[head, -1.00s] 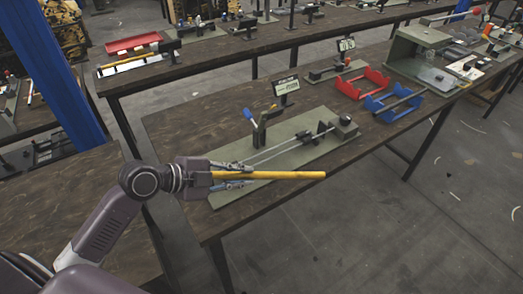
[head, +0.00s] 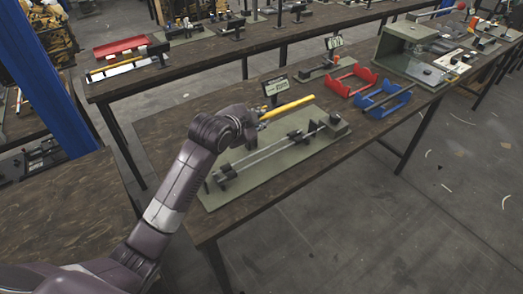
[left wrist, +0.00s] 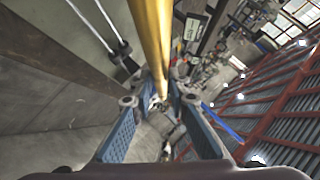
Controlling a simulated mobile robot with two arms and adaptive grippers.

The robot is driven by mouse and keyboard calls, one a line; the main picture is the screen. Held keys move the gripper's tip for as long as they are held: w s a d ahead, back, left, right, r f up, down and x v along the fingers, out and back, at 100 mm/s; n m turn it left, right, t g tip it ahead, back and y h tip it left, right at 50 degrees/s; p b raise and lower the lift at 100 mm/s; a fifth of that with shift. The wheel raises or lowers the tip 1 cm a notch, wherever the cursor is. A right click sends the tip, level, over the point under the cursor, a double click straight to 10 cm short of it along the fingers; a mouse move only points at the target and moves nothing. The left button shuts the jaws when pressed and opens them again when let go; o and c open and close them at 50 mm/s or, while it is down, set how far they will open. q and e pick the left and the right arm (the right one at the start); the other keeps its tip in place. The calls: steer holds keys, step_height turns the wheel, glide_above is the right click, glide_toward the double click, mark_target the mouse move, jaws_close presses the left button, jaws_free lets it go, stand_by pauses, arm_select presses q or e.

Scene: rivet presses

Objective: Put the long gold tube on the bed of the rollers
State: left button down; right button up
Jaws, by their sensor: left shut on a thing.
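The long gold tube (head: 290,107) is gripped near its left end by my left gripper (head: 259,121). In the head view it slants up to the right, by the far edge of the green plate. Its height above the table is hard to tell. In the left wrist view the tube (left wrist: 152,35) runs up from between the blue fingers (left wrist: 160,92). The rollers (head: 272,153) are two thin parallel rods with dark blocks on the green plate (head: 283,171). The rods also show in the left wrist view (left wrist: 98,25), left of the tube. My arm hides the plate's far-left part.
A small display (head: 276,86) stands behind the plate. A red cradle (head: 351,82) and a blue cradle (head: 386,100) are to the right. A red tray (head: 121,46) lies on the back table. The front table's right stretch is partly clear.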

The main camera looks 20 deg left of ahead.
arm_select(q)
step_height(320, 180, down, 14)
steer(key=shift+r+p, duration=0.1)
steer(key=shift+p, duration=0.6)
steer(key=c, duration=2.3)
jaws_free()
steer(key=o, duration=0.5)
steer(key=shift+c, duration=0.2)
steer(key=b+v, duration=0.1)
steer(key=v, duration=1.1)
